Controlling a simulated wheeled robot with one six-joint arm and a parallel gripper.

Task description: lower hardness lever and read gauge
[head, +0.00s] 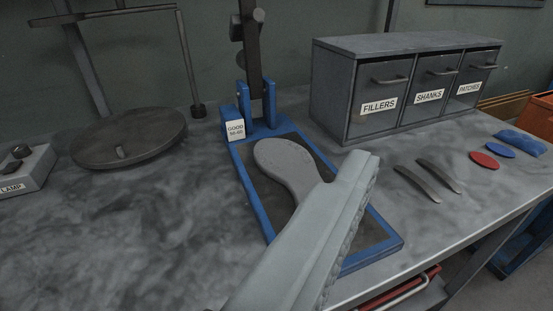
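The hardness tester has a blue-framed base (255,205) with a dark plate, and a blue bracket at its rear. A dark upright bar, apparently the lever (253,60), rises from the bracket and leaves the top of the picture. Round dark knobs show beside it; no gauge face or reading is visible. A grey sole (285,165) lies flat on the plate. My gripper (358,170), a light grey shape with a ridged right edge, crosses in front of the plate and hides part of the sole. Its fingers cannot be told apart, and nothing is visibly held. It is apart from the lever.
A label card (235,129) reading "GOOD" stands left of the bracket. A drawer cabinet (410,85) stands behind right. Two curved shanks (418,184), a red patch (484,160) and blue patches lie at right. A round dark plate (130,135) and lamp box (22,168) stand left.

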